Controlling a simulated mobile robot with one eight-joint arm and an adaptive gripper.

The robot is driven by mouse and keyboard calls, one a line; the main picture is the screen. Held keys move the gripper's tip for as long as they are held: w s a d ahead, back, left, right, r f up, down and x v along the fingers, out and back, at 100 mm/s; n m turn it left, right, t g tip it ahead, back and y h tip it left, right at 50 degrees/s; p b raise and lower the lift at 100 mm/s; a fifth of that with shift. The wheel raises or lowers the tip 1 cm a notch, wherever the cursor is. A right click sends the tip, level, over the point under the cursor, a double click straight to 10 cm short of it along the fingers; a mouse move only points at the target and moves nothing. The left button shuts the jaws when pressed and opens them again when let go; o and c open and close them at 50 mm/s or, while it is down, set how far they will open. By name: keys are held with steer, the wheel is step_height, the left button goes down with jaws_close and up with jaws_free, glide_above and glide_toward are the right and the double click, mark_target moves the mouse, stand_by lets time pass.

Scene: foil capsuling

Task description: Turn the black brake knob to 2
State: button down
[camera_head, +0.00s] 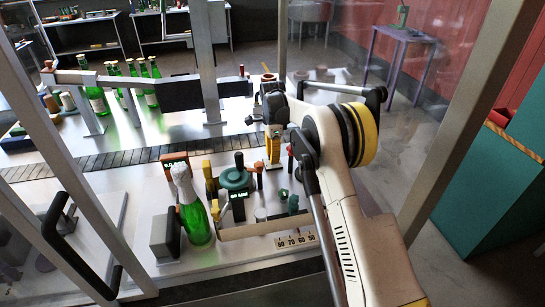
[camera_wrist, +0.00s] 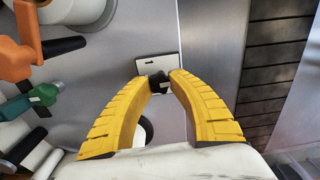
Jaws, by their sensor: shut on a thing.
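The black brake knob (camera_wrist: 158,83) shows in the wrist view, on a small white plate (camera_wrist: 152,63) fixed to a grey metal panel. My gripper (camera_wrist: 160,78) has its two yellow ribbed fingers closed in from both sides, with their tips on the knob. The fingers hide part of the knob, and I cannot read any numbers or its pointer. In the head view, a yellow finger of my gripper (camera_head: 273,147) points down over the machine's deck. The knob is hidden there.
Orange (camera_wrist: 18,60) and green (camera_wrist: 42,95) fittings stand left of my fingers in the wrist view. In the head view, a green bottle with a silvery top (camera_head: 195,215) stands left of centre. A slatted conveyor (camera_head: 110,158) runs behind it, with several bottles beyond.

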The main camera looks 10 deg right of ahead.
stand_by(0.4)
steer(key=c, duration=1.2)
jaws_free()
steer(key=shift+o, duration=0.2)
step_height(320, 180, up, 12)
